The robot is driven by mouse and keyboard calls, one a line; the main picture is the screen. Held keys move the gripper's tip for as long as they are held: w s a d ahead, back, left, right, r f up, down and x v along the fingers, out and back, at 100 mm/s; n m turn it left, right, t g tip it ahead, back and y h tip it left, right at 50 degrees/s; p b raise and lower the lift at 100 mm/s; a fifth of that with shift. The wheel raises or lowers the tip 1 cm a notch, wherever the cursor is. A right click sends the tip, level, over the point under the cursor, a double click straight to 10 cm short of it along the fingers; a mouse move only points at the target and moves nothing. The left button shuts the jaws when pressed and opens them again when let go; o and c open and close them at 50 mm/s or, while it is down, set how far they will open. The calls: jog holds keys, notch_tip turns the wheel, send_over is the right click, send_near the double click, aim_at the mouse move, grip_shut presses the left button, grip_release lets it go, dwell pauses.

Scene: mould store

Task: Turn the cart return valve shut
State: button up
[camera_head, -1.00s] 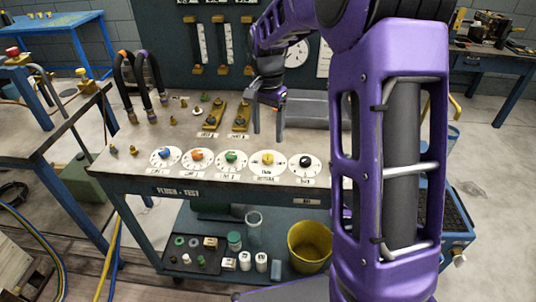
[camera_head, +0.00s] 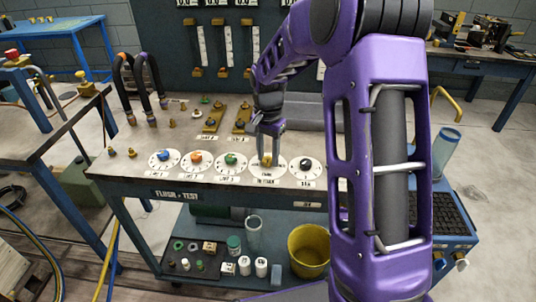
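Several round white dials with coloured knobs stand in a row along the front of the cart's top. The one with the yellow knob (camera_head: 266,161) is fourth from the left; the small label below it seems to end in "RETURN". My gripper (camera_head: 268,154) points down over this dial. Its two fingers are apart, on either side of the yellow knob, and partly hide it. I cannot see them pressing on it. The cart (camera_head: 130,170) has a grey top and a blue front edge marked "FLUSH + TEST".
Close by are the black knob (camera_head: 306,163) on the right and the green knob (camera_head: 231,159) on the left, then orange and blue ones. Brass fittings (camera_head: 213,118) stand behind. A yellow bucket (camera_head: 309,250) and jars stand on the lower shelf. My arm hides the cart's right end.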

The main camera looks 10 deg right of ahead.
grip_shut()
jog(key=shift+n, duration=0.4)
jog(key=n+p, duration=0.2)
jog(key=n, duration=0.1)
jog(key=shift+r+n, duration=0.1)
jog(key=shift+n, duration=0.2)
jog(key=n+p, duration=0.1)
jog(key=n, duration=0.3)
jog(key=shift+n+p, duration=0.3)
jog(key=shift+p, duration=0.05)
jog(key=n+p, duration=0.1)
jog(key=n, duration=0.3)
jog(key=shift+n, duration=0.3)
jog(key=n+p, duration=0.2)
jog(key=n, duration=0.2)
jog(key=shift+n, duration=0.3)
